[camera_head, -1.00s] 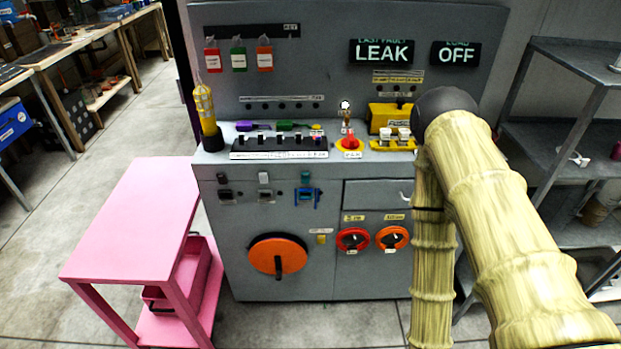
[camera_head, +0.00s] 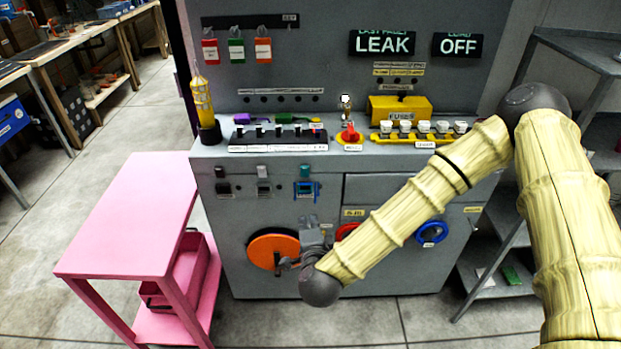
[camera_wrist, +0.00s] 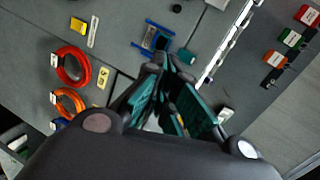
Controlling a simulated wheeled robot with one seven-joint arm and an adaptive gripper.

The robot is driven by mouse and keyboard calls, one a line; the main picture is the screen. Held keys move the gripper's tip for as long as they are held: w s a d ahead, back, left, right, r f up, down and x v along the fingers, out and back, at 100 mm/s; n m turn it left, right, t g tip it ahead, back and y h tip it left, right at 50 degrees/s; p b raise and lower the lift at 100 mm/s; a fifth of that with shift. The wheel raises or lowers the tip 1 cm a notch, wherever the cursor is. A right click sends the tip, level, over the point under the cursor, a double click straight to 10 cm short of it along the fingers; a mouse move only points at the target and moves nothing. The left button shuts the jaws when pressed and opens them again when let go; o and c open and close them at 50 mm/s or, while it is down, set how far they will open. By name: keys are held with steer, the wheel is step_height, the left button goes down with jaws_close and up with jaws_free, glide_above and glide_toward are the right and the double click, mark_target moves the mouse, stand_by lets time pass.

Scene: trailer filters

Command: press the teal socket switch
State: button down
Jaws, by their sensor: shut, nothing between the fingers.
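The teal socket switch (camera_head: 305,171) is a small teal block at the top of a blue bracket (camera_head: 305,189) on the grey cabinet front, third from the left in a row. In the wrist view the teal switch (camera_wrist: 186,56) shows just beyond and right of my fingertips, next to the blue bracket (camera_wrist: 155,38). My gripper (camera_head: 309,222) is below the switch in the head view, in front of the cabinet. In the wrist view my gripper (camera_wrist: 166,60) has its fingers together with nothing held. Whether the fingertips touch the cabinet cannot be told.
Black (camera_head: 222,171) and grey (camera_head: 263,171) switches sit left of the teal one. An orange disc (camera_head: 262,248) lies below, partly behind my gripper. A blue ring dial (camera_head: 432,233) is to the right. A pink cart (camera_head: 130,220) stands left. The console shelf overhangs above.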

mark_target(305, 172)
steer(key=r, duration=0.1)
steer(key=w+r+m, duration=0.1)
steer(key=r, duration=0.1)
steer(key=w+r+m+t+h, duration=0.1)
steer(key=shift+w+d+r, duration=0.2)
steer(key=shift+d+r, duration=0.05)
steer(key=shift+d, duration=0.15)
steer(key=p+x, duration=0.1)
steer(key=x, duration=0.3)
steer(key=r+p+x, duration=0.1)
steer(key=x, duration=0.4)
steer(key=p+x, duration=0.1)
steer(key=x, duration=0.3)
steer(key=shift+w+d+r, duration=0.1)
steer(key=shift+w, duration=0.4)
